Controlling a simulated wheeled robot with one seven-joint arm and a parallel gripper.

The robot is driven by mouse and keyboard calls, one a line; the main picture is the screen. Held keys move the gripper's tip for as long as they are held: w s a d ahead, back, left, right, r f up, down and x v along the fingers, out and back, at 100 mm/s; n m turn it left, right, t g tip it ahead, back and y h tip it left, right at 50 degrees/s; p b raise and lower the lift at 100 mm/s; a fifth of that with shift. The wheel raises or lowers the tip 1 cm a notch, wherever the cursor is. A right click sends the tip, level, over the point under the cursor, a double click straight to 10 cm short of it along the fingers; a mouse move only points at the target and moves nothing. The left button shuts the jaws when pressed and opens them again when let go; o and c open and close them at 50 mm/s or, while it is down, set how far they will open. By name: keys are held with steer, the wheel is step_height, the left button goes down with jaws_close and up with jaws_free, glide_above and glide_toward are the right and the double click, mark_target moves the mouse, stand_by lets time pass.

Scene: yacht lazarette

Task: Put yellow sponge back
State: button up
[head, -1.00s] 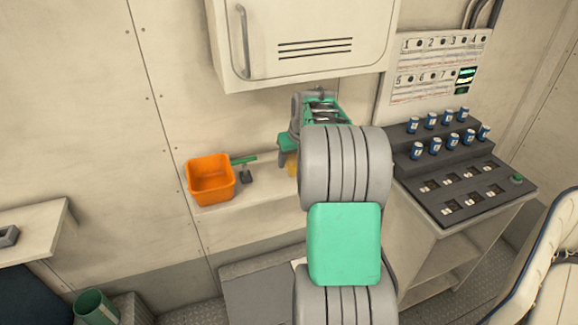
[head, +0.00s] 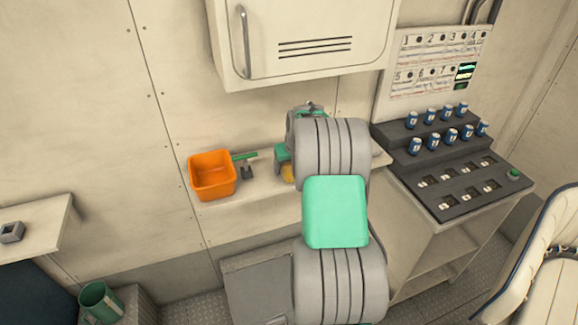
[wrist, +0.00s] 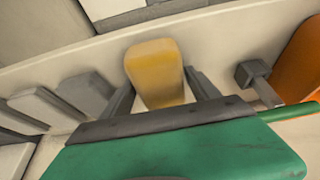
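The yellow sponge (wrist: 157,72) stands between the two fingers of my gripper (wrist: 160,80) in the wrist view. The finger ends lie along its left and right sides, and my gripper looks shut on it. In the head view only a small part of the sponge (head: 289,173) shows under my gripper (head: 285,165), low over the wall shelf (head: 262,189). My arm hides the rest. I cannot tell whether the sponge touches the shelf.
An orange bin (head: 212,177) stands at the shelf's left end. A grey fixture (head: 246,173) and a green-handled item (head: 245,156) are beside it. Grey blocks (wrist: 85,93) are at left in the wrist view. A cupboard (head: 305,45) hangs above; a control console (head: 450,165) is right.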

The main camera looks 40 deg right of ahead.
steer(key=shift+o, duration=0.9)
steer(key=shift+r, duration=0.1)
steer(key=shift+r, duration=0.25)
steer(key=b+v, duration=0.3)
steer(key=v, duration=0.7)
steer(key=shift+s+r, duration=0.15)
steer(key=shift+r, duration=0.05)
steer(key=s+a+r+n, duration=0.1)
steer(key=s+a+r, duration=0.15)
steer(key=a, duration=0.65)
steer(key=s+a+r, duration=0.1)
steer(key=s+a, duration=0.3)
steer(key=a, duration=0.5)
steer(key=s+a+f+n+y, duration=0.1)
steer(key=s+a+f, duration=0.3)
steer(key=s+a, duration=0.7)
steer(key=s+n, duration=0.1)
steer(key=s, duration=0.2)
steer(key=shift+a, duration=0.2)
